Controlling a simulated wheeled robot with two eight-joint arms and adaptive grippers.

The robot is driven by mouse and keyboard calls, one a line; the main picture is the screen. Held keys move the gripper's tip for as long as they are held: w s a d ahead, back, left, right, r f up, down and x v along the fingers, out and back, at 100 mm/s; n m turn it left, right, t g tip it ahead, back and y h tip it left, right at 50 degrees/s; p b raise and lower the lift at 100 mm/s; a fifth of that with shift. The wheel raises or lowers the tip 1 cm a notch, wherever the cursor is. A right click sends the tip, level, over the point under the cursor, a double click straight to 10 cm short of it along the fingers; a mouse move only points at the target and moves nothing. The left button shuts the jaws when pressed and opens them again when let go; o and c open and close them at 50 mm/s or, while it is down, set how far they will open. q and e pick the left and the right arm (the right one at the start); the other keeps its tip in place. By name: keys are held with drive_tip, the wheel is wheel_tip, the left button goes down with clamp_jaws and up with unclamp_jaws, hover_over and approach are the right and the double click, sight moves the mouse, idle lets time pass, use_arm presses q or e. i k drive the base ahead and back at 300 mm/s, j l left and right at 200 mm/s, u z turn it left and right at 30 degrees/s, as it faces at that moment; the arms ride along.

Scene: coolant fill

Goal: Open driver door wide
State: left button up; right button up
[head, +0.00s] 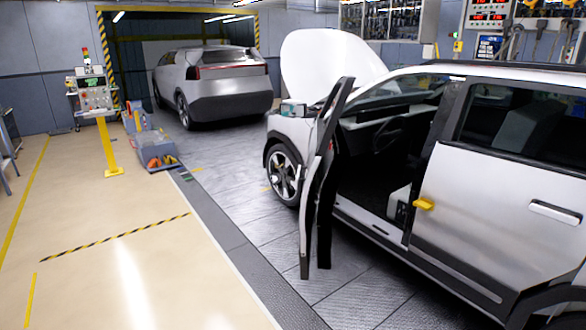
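The driver door (320,190) of the white car (460,215) stands open, swung far out from the body. I see it nearly edge-on, so its outer face is mostly hidden. The doorway (375,165) is uncovered and shows the dark cabin, with the steering wheel (388,133) inside. A yellow piece (423,203) sits at the rear edge of the doorway, by the closed rear door (490,200). Neither of my grippers shows in the head view.
The white car's hood (325,65) is raised. A silver car (213,82) stands behind, in a striped bay. A yellow-posted control stand (105,130) and a grey bin (157,158) are at the left. The beige floor (110,220) in front is clear.

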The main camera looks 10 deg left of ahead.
sight(322, 158)
drive_tip(key=i+j+z, duration=0.2)
drive_tip(key=j, duration=0.75)
drive_tip(key=i+j+z, duration=0.15)
drive_tip(key=j, duration=0.75)
drive_tip(key=j+z, duration=0.2)
drive_tip(key=j, duration=0.75)
drive_tip(key=i+l, duration=0.4)
drive_tip(key=i+l+z, duration=0.1)
drive_tip(key=i+l, duration=0.3)
drive_tip(key=i, duration=0.2)
drive_tip(key=i+l, duration=0.4)
drive_tip(key=i, duration=0.15)
drive_tip(key=i+l+z, duration=0.1)
drive_tip(key=i+l, duration=0.25)
drive_tip(key=i, duration=0.15)
drive_tip(key=i+l, duration=0.35)
drive_tip(key=i, duration=0.2)
drive_tip(key=z, duration=0.05)
